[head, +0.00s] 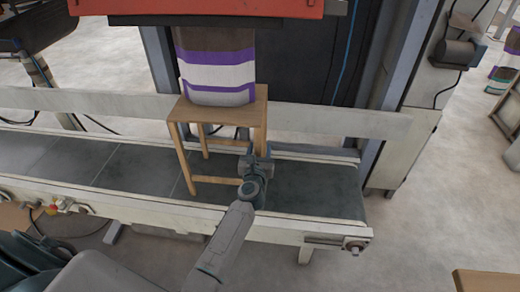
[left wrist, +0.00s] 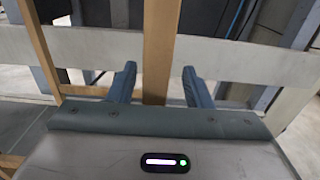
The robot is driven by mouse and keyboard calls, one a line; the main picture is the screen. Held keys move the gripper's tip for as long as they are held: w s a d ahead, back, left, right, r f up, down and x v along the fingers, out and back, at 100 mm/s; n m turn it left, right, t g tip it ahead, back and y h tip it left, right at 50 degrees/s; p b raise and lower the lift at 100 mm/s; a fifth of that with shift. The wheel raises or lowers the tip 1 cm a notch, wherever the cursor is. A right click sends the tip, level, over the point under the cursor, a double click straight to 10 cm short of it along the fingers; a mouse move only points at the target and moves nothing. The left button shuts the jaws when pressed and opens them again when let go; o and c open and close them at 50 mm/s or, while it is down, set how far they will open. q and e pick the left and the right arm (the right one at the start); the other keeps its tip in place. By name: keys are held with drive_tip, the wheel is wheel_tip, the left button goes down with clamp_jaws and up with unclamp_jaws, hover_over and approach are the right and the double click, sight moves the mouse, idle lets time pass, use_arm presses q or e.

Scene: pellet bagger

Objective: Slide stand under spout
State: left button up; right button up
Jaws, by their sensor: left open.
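The wooden stand (head: 184,112) stands upright on the dark conveyor belt. A brown, white and purple bag (head: 218,75) hangs below the dark spout edge (head: 182,20), its lower end over the stand's top. I cannot tell whether the bag's weight rests on the stand. My left gripper (head: 258,160) is at the stand's right front leg. In the left wrist view, the open left gripper (left wrist: 158,70) has one blue-grey finger on each side of the wooden leg (left wrist: 158,40), with gaps on both sides. My right gripper is out of view.
The conveyor (head: 110,176) runs left to right, with a pale rail (head: 340,121) behind and a pale side frame in front. An orange machine part (head: 200,6) is above. A grey post (head: 404,50) and cabinet stand at right. The belt right of the stand is clear.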

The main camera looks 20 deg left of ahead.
use_arm(q)
drive_tip(key=v, duration=1)
drive_tip(key=shift+s, duration=0.25)
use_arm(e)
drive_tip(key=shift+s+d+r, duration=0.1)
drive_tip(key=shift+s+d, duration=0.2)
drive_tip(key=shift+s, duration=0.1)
use_arm(q)
drive_tip(key=shift+d, duration=0.1)
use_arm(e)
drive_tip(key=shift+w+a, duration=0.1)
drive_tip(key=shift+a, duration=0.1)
